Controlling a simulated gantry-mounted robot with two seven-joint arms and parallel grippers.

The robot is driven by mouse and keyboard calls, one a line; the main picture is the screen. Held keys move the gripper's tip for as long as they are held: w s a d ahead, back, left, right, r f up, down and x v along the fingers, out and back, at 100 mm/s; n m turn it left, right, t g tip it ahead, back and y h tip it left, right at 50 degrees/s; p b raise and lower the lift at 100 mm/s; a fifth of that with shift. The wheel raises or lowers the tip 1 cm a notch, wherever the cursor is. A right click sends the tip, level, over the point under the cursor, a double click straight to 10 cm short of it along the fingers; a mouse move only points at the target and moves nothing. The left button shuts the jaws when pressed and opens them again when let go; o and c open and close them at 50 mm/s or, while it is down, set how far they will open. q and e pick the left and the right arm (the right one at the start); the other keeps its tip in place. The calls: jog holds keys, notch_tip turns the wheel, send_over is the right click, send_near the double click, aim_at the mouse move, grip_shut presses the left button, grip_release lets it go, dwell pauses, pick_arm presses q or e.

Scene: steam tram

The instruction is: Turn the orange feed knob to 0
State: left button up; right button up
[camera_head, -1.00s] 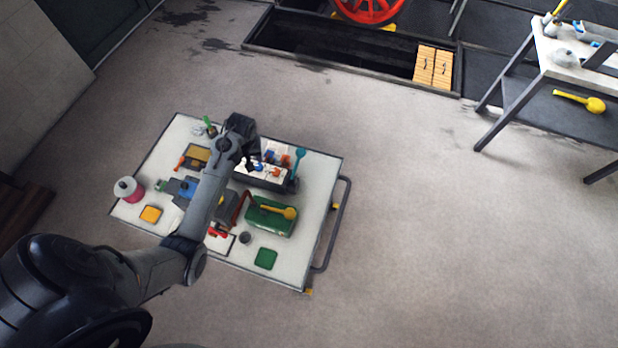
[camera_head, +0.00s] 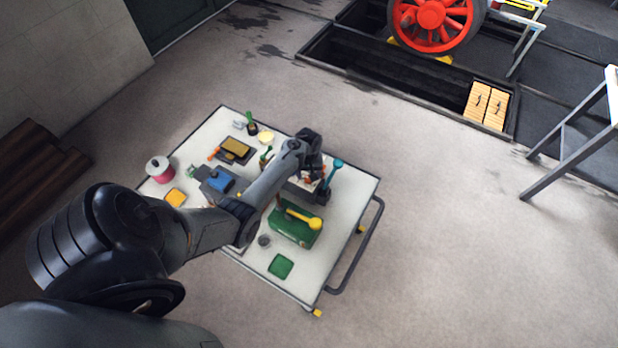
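My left arm reaches in from the lower left over the white cart top (camera_head: 300,262). Its gripper (camera_head: 312,160) is dark and hangs over a dark box (camera_head: 322,194) near the cart's right-hand back part. The fingers are too small and hidden to tell open from shut. A small orange part (camera_head: 213,153) lies or stands beside a dark block with a yellow top (camera_head: 236,150). I cannot tell whether it is the feed knob, and no number or scale is readable. Other orange bits by the gripper are partly hidden. My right gripper is out of view.
A green tray (camera_head: 290,233) with a yellow scoop (camera_head: 303,218), a green square (camera_head: 281,266), a blue-topped device (camera_head: 221,180) and a pink-and-white spool (camera_head: 159,169) share the cart. A pit (camera_head: 400,72) and a red wheel (camera_head: 437,22) lie behind.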

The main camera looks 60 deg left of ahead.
pick_arm(q)
jog(key=shift+f, duration=1)
jog(key=shift+c, duration=0.3)
jog(key=c, duration=1)
